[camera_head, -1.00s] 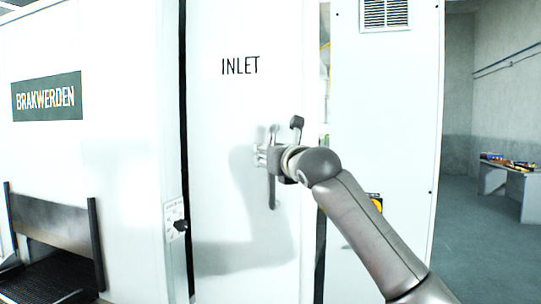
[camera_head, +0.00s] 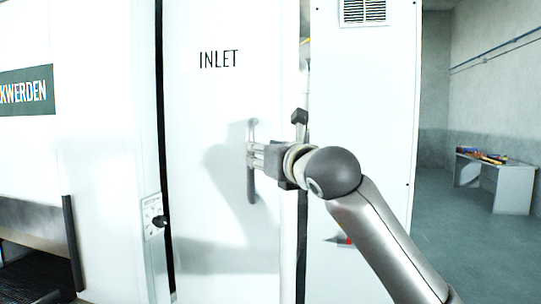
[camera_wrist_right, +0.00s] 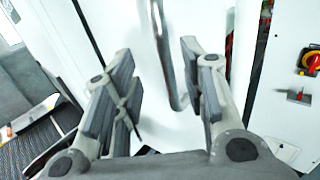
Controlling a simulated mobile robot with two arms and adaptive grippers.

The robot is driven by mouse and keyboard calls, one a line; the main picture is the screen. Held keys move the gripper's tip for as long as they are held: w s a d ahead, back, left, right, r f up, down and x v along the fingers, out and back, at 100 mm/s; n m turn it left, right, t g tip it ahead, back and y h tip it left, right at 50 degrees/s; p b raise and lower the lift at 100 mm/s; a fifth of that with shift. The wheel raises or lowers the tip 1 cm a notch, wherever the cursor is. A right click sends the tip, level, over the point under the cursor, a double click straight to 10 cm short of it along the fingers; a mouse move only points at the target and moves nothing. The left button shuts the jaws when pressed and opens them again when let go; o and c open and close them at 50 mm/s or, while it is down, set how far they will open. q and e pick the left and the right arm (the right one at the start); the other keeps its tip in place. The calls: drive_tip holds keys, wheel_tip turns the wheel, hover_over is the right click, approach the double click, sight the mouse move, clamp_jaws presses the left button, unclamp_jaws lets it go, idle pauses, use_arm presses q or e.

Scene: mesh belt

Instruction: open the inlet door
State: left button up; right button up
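The inlet door (camera_head: 225,110) is a tall white panel marked INLET, with a vertical grey bar handle (camera_head: 252,188) near its right side. My right gripper (camera_head: 256,155) is at the middle of the handle. In the right wrist view the handle (camera_wrist_right: 162,40) runs between the two spread fingers of my right gripper (camera_wrist_right: 157,70), closer to the right finger, with clear space to the left finger. The fingers look open around the bar, not clamped on it. A narrow gap shows along the door's right edge; how far the door stands ajar cannot be told. My left gripper is out of view.
A white cabinet panel (camera_head: 365,90) with a vent stands right of the door. A small control plate with a black knob (camera_head: 160,221) is on its left. The mesh belt (camera_wrist_right: 35,140) lies low at left. A table (camera_head: 500,185) stands far right, with open floor before it.

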drive_tip(key=shift+v, duration=1.35)
drive_tip(key=shift+f, duration=0.1)
